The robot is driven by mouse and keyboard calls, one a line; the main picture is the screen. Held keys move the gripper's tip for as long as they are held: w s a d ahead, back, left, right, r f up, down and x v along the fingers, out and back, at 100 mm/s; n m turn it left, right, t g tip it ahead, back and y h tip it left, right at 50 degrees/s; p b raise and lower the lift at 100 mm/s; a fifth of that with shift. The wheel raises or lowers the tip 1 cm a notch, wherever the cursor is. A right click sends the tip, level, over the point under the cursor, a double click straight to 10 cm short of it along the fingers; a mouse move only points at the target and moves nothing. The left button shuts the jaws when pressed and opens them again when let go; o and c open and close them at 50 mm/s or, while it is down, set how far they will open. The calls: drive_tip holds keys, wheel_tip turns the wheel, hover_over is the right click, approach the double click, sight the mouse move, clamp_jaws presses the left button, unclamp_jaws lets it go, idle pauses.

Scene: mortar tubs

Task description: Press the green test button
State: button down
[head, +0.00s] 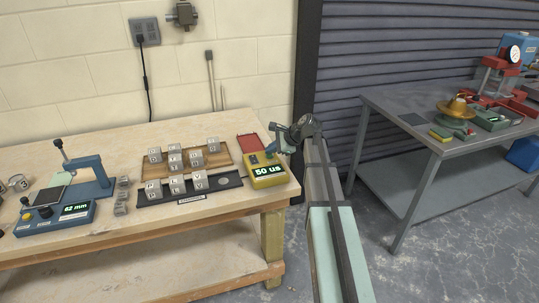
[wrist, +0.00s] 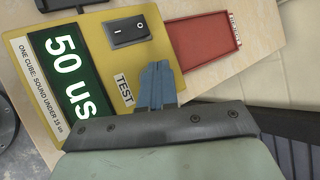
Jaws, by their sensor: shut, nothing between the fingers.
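The yellow tester (head: 268,183) stands at the right end of the wooden bench, its green display reading "50 us". In the wrist view the tester (wrist: 92,22) shows a black rocker switch (wrist: 129,31) and a TEST label (wrist: 124,89). I see no green button; the spot beside the label is covered by my gripper. My gripper (head: 271,150) is over the tester's back right part. Its blue fingers (wrist: 157,84) are closed together and empty, right beside the TEST label. I cannot tell whether they touch the panel.
A red tray (head: 247,142) lies behind the tester. Grey cubes sit on a wooden board (head: 218,158) and a black strip (head: 232,181) to its left. A blue gauge (head: 76,216) reads "82 mm" further left. A grey table (head: 385,104) stands at the right.

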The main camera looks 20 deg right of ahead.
sight(272, 156)
drive_tip(key=shift+r, duration=0.1)
idle(0.3)
drive_tip(key=shift+r, duration=0.75)
drive_tip(key=shift+r, duration=2.5)
drive_tip(key=shift+d+f, duration=0.1)
